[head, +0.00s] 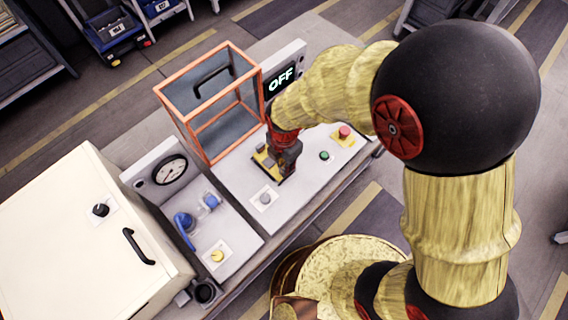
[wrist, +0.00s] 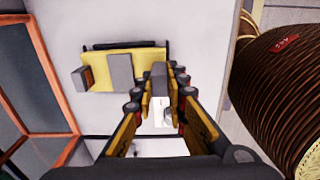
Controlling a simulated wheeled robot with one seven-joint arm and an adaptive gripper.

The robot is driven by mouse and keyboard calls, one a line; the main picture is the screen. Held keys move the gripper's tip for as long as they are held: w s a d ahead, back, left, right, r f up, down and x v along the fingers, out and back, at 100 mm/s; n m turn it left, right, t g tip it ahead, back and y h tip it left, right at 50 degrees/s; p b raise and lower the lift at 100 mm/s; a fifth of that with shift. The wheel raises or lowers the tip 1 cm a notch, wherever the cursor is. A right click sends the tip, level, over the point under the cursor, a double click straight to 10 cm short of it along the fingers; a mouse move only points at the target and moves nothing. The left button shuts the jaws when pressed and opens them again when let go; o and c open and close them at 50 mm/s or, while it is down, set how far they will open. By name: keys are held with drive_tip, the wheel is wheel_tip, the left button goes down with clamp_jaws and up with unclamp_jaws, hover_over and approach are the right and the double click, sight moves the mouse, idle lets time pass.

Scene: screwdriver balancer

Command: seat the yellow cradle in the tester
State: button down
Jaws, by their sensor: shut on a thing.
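The yellow cradle (head: 261,160) is at the tester's white deck (head: 300,190), in front of the OFF display (head: 281,80). In the wrist view the cradle (wrist: 100,75) is a yellow plate with upright grey blocks and a dark bar along its far edge. My gripper (head: 287,165) points down at the cradle's right side. In the wrist view my gripper (wrist: 160,85) is shut on a dark grey block at the cradle's right end. My fingers hide part of that end. I cannot tell whether the cradle touches the deck or is fully seated.
An orange-framed clear guard (head: 208,105) stands close to the left of my gripper. A red button (head: 344,131) on a yellow plate and a green button (head: 324,155) are to the right. A grey knob (head: 265,197) is in front. A gauge unit (head: 170,170) stands left.

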drive_tip(key=shift+f, duration=0.4)
idle(0.4)
drive_tip(key=shift+w, duration=0.1)
idle(0.5)
drive_tip(key=c, duration=2.2)
unclamp_jaws()
drive_tip(key=o, duration=0.5)
wheel_tip(320, 180, up, 12)
drive_tip(key=shift+f, duration=0.1)
